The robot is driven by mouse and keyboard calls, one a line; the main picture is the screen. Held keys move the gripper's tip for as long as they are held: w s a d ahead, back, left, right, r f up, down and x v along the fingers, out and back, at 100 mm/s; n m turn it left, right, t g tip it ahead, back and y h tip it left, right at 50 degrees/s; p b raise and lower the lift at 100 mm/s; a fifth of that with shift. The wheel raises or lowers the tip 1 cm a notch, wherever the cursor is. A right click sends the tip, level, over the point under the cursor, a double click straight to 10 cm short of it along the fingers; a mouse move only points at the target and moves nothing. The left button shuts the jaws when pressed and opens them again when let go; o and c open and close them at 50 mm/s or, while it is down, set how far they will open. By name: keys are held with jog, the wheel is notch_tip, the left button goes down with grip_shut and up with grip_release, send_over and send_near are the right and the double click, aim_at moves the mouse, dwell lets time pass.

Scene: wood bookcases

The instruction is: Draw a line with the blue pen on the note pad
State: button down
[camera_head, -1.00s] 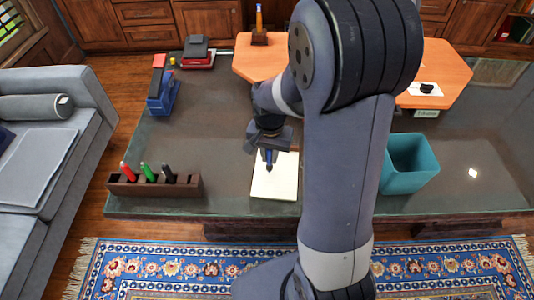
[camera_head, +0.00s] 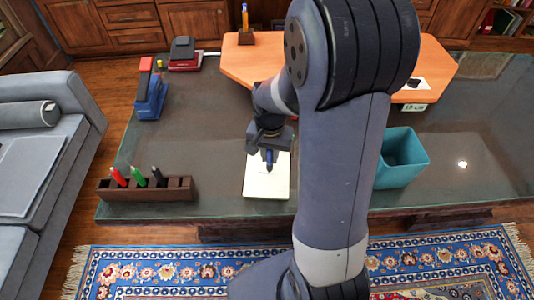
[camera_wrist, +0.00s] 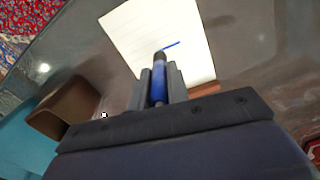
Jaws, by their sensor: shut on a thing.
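The blue pen (camera_wrist: 158,88) is held between the two fingers of my gripper (camera_wrist: 160,85), which is shut on it, its dark tip pointing at the pad. In the head view, the pen (camera_head: 269,158) hangs below my gripper (camera_head: 268,150) over the pad. The note pad (camera_head: 266,184) is pale and lies on the dark table near its front edge. In the wrist view, a short blue line shows on the note pad (camera_wrist: 140,30) beside the pen tip. Whether the tip touches the paper I cannot tell.
A brown pen holder (camera_head: 180,189) with red, green and black pens stands left of the pad. A teal bin (camera_head: 402,162) is at the right. A blue stapler-like thing (camera_head: 150,97) and a red-black one (camera_head: 185,56) stand at the back left.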

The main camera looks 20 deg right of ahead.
jog(key=shift+s+d, duration=0.15)
jog(key=shift+d, duration=0.25)
jog(key=shift+d, duration=0.1)
jog(key=shift+s+d+f, duration=0.1)
jog(key=shift+s+d, duration=0.2)
jog(key=shift+d, duration=0.2)
jog(key=shift+a, duration=0.1)
jog(key=shift+w+a, duration=0.3)
jog(key=shift+a, duration=0.25)
jog(key=shift+a, duration=0.15)
jog(key=shift+w+a, duration=0.3)
jog(key=shift+a, duration=0.2)
jog(key=shift+a, duration=0.1)
